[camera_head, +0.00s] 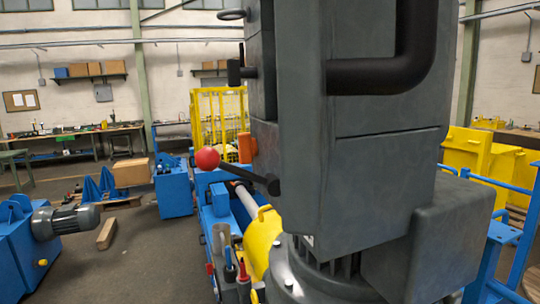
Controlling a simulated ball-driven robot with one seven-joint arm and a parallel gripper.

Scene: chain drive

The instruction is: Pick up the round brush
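I cannot make out a round brush for certain. Small upright tools (229,262) with red and blue parts stand close together at the lower middle, left of the big grey machine body. They are too small to tell apart, and the brush may be among them or hidden. No fingers of my gripper can be seen, so its opening and anything in it are hidden from me.
A tall grey machine body (375,170) blocks the middle and right. A lever with a red ball (207,158) juts left from it. A yellow rounded part (262,240) is beside it. A motor (66,220) stands left; dark floor (140,265) is open between.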

